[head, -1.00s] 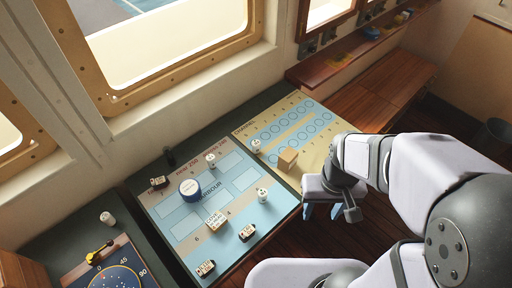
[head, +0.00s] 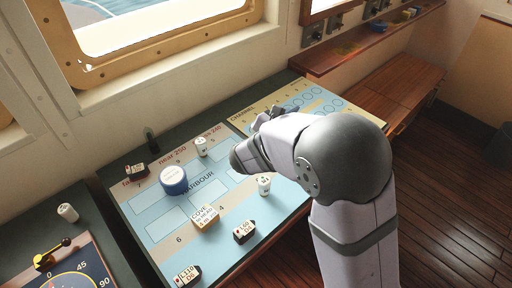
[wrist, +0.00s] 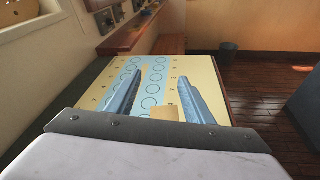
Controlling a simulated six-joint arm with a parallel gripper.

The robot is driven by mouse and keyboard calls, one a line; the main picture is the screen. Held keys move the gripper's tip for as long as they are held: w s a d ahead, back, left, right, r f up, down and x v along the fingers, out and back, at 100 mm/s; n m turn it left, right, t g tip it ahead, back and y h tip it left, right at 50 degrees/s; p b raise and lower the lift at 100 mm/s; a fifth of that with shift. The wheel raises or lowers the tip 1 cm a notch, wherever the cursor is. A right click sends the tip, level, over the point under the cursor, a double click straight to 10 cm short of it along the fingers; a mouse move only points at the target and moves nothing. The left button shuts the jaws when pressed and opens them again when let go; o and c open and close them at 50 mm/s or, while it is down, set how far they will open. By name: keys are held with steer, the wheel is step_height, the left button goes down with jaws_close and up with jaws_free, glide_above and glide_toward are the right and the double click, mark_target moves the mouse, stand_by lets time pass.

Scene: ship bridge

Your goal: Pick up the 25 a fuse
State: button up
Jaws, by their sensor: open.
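Small white cylinders with dark print stand in the head view: one (head: 200,146) at the back of the blue harbour chart, one (head: 264,186) near its right side, and one (head: 67,212) on the dark ledge at left. Their print is too small to read, so I cannot tell which is the 25 A fuse. My gripper (wrist: 160,78) is open, its two blue-grey fingers spread over the channel board (wrist: 100,92) in the wrist view. A tan block (wrist: 165,112) shows between the fingers, low in that view.
A dial with a yellow lever (head: 52,254) is at left. A wooden shelf (head: 345,55) runs behind.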

steer(key=w+a+n+t+y+b, duration=0.1)
steer(key=a+n, duration=0.1)
steer(key=a, duration=0.2)
steer(key=w+a+n+t+y+b, duration=0.1)
steer(key=a+n+t, duration=0.1)
steer(key=a, duration=0.2)
steer(key=w+a+n+t+y+b, duration=0.1)
steer(key=w+a+n+t, duration=0.1)
steer(key=a, duration=0.2)
steer(key=shift+f+y, duration=0.2)
steer(key=shift+y, duration=0.1)
steer(key=shift+w+a+r+n, duration=0.1)
steer(key=shift+a+r+n, duration=0.05)
steer(key=shift+a+n, duration=0.3)
steer(key=shift+d+f+p, duration=0.15)
steer(key=shift+f+p, duration=0.2)
steer(key=shift+f, duration=2.85)
steer(key=shift+w+f, duration=0.15)
steer(key=shift+f, duration=0.15)
steer(key=shift+p+x, duration=0.3)
steer(key=shift+x, duration=1.05)
steer(key=c, duration=1.1)
